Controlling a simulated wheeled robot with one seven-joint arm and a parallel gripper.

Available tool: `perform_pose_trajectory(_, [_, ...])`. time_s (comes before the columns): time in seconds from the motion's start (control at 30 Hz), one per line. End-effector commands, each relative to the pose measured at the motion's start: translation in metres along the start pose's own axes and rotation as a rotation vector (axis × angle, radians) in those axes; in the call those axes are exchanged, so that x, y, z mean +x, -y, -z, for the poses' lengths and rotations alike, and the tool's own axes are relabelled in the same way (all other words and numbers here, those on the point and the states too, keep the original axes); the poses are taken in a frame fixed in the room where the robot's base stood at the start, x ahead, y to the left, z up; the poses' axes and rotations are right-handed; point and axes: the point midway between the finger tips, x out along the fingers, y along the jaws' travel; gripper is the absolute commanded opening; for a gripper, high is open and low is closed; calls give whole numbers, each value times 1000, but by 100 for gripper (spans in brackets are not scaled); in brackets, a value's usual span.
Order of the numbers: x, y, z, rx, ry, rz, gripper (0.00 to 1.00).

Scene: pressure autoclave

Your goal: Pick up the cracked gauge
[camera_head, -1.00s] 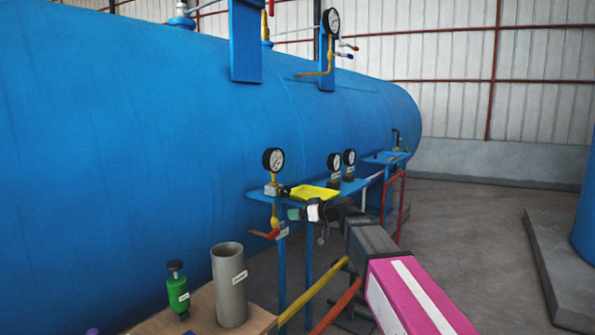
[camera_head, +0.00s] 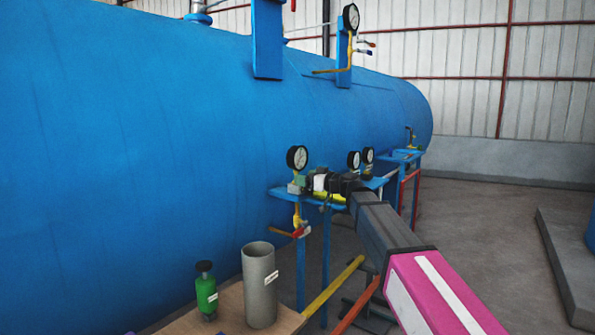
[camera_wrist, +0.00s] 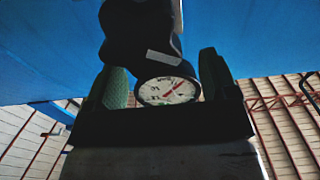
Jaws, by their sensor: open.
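A round gauge (camera_head: 297,157) with a white dial and black rim stands above the left end of the blue shelf, over a yellow pipe. My gripper (camera_head: 305,183) is at its lower part, with the arm reaching in from the right. In the wrist view a white dial with red marks (camera_wrist: 168,91) shows between the two green-padded fingers of my gripper (camera_wrist: 167,85). The fingers are open, with a dark labelled body (camera_wrist: 145,40) beyond them. Whether they touch anything is unclear. No crack can be made out at this size.
Two smaller gauges (camera_head: 354,160) (camera_head: 368,155) stand farther right on the blue shelf (camera_head: 283,191). A grey cylinder (camera_head: 260,285) and green bottle (camera_head: 206,292) stand on a wooden table. The blue tank (camera_head: 130,150) rises behind.

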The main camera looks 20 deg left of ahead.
Motion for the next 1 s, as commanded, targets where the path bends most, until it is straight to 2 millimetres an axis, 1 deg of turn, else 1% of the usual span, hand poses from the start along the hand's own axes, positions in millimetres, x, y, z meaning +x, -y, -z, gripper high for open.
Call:
perform_pose_trajectory(0.03, [7,-2,2,0,0,1,79])
perform_pose_trajectory(0.17, [26,-4,8,0,0,3,79])
perform_pose_trajectory(0.3, [43,-4,8,0,1,1,79])
perform_pose_trajectory(0.4, [46,-3,7,0,1,1,79])
perform_pose_trajectory(0.57, [45,-2,7,0,1,0,79])
perform_pose_trajectory(0.67, [45,-2,7,0,1,1,50])
perform_pose_trajectory(0.7, [45,-2,7,0,1,0,37])
perform_pose_trajectory(0.77, [45,-2,7,0,1,0,17])
perform_pose_trajectory(0.8, [45,-2,7,0,0,0,4])
perform_pose_trajectory(0.83, [45,-2,7,0,0,0,0])
perform_pose_trajectory(1.0, [45,-2,8,1,-1,0,0])
